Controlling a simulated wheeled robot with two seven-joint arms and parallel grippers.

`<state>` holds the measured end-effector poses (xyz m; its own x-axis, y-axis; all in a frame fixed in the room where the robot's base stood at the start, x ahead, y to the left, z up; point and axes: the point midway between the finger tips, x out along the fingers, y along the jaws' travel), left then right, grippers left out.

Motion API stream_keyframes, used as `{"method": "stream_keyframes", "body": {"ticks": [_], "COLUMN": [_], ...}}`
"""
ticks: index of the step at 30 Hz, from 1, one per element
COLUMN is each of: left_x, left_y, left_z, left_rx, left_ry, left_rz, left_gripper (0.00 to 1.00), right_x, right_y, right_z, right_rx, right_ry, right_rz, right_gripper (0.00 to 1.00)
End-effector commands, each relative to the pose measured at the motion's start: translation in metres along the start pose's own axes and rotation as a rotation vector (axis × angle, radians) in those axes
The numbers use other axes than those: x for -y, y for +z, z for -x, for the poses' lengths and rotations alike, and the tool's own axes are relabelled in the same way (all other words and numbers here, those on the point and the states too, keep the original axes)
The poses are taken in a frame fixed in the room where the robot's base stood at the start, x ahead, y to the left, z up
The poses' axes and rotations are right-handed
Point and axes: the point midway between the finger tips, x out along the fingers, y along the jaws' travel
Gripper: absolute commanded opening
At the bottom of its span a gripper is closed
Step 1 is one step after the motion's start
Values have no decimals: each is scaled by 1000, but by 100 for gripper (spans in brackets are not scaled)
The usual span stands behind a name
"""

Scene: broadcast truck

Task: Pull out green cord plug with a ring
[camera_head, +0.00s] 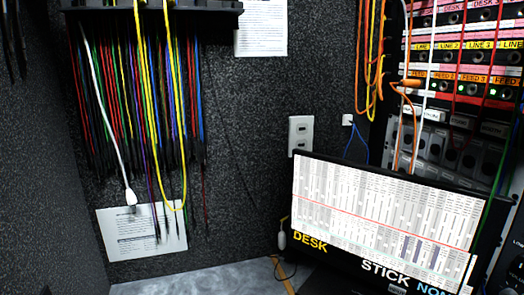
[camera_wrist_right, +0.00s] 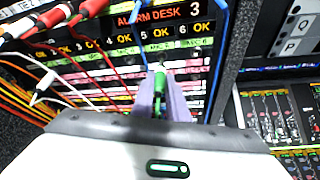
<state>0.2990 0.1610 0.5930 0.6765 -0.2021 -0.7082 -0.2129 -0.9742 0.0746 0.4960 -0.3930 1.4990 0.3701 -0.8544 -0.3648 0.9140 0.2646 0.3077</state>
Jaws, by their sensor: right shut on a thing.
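In the right wrist view my right gripper (camera_wrist_right: 160,88) is shut on a green plug (camera_wrist_right: 158,105), which shows between its two grey-purple fingers. The fingers point at the front of the labelled patch panel (camera_wrist_right: 98,52), under the "ALARM DESK" strip. No ring can be made out. In the head view a green cord (camera_head: 489,225) hangs at the right edge beside the monitor. Neither gripper shows in the head view.
Red, white, orange and blue cords hang close around the fingers; a blue cord (camera_wrist_right: 217,60) runs just right of them. In the head view a monitor (camera_head: 385,215) stands before the rack, and a cord holder (camera_head: 150,18) full of cables hangs on the left wall.

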Motion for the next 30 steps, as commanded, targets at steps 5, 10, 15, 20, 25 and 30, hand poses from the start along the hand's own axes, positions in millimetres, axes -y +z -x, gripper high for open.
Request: {"method": "stream_keyframes", "body": {"ticks": [5, 10, 15, 20, 25, 30], "left_x": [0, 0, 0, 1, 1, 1], "left_y": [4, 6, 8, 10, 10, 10], "left_z": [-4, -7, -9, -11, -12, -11], "left_rx": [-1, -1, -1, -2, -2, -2], "left_ry": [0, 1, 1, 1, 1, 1], "left_rz": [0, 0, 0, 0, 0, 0], "left_gripper": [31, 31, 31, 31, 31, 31], "right_x": [0, 1, 0, 0, 0, 0], "right_y": [-4, -7, -9, -11, -12, -12], "right_z": [7, 13, 19, 25, 29, 29], "right_rx": [1, 0, 0, 0, 0, 0], "right_ry": [1, 0, 0, 0, 0, 0], "right_rz": [-1, -1, -1, 0, 0, -1], "right_gripper": [0, 0, 0, 0, 0, 0]}}
